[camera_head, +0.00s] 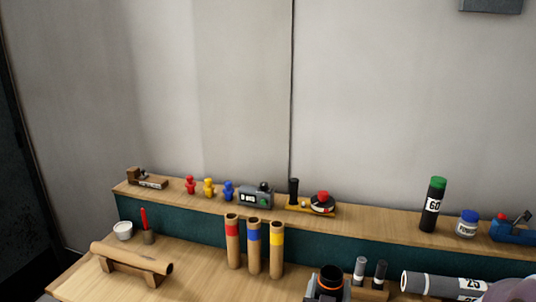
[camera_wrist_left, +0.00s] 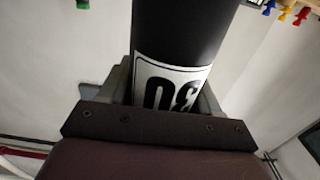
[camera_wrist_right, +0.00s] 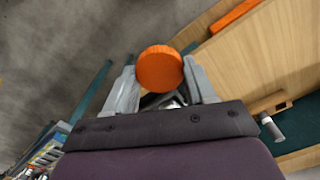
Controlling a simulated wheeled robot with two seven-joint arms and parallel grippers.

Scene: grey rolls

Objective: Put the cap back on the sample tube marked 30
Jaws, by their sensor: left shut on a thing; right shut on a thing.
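The black sample tube marked 30 (camera_wrist_left: 170,88) is between the fingers of my left gripper (camera_wrist_left: 165,95), which is shut on it. In the head view the tube's uncapped top (camera_head: 331,275) shows an orange ring and a dark opening at the bottom edge, with my left gripper (camera_head: 327,290) around it. The tube's lower part is out of the head view. My right gripper (camera_wrist_right: 160,78) is shut on a round orange cap (camera_wrist_right: 160,68), held at the fingertips. The cap and right fingers are not visible in the head view.
Grey rolls, one marked 25 (camera_head: 445,285), lie on the bench right of the tube. Two small capped tubes (camera_head: 370,272) stand nearby. Cardboard tubes (camera_head: 254,250) stand further left. The back shelf holds a green-capped tube marked 60 (camera_head: 432,208), a jar (camera_head: 467,224) and a blue dispenser (camera_head: 512,230).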

